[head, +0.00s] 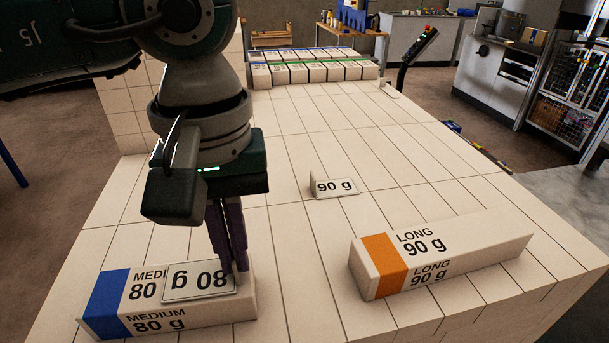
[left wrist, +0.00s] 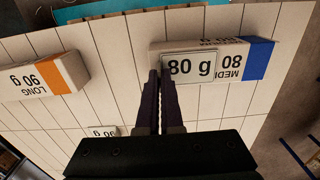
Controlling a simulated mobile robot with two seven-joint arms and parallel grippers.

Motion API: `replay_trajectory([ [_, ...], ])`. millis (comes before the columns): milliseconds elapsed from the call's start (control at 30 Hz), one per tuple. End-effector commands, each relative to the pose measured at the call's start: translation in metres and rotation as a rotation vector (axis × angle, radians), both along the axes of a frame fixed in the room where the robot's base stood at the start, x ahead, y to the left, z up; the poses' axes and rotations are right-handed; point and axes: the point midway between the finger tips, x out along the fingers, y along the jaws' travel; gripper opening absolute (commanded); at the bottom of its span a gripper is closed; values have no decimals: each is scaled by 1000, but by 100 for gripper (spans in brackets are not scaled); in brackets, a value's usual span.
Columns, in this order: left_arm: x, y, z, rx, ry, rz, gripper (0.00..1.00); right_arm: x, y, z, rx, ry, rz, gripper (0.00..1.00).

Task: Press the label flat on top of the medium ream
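The medium ream (head: 170,323), white with a blue end band, lies on the tiled table at the front left; it also shows in the left wrist view (left wrist: 235,76). The 80 g label (head: 190,283) lies over its top, its print upside down in the head view; the left wrist view shows it too (left wrist: 190,68). Whether it touches all over is unclear. My left gripper (head: 234,270) points down at the label's right end, its fingers nearly together (left wrist: 160,74). They appear closed on the label's end tab, which they mostly hide. My right gripper is not in view.
A long ream (head: 455,252) with an orange band lies at the front right. A 90 g label (head: 335,187) with an upright tab stands mid-table. Several wrapped reams (head: 315,72) sit in rows at the far end.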

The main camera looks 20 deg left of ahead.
Motion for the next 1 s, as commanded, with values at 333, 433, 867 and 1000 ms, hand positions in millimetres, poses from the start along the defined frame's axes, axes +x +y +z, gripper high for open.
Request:
replay_trajectory([
  [333,0,0,-2,1,-1,0,0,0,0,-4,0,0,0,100],
  [433,0,0,-2,1,-1,0,0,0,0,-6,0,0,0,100],
  [867,0,0,-2,1,1,0,0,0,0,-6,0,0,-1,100],
  [1000,0,0,-2,1,1,0,13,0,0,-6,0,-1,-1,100],
])
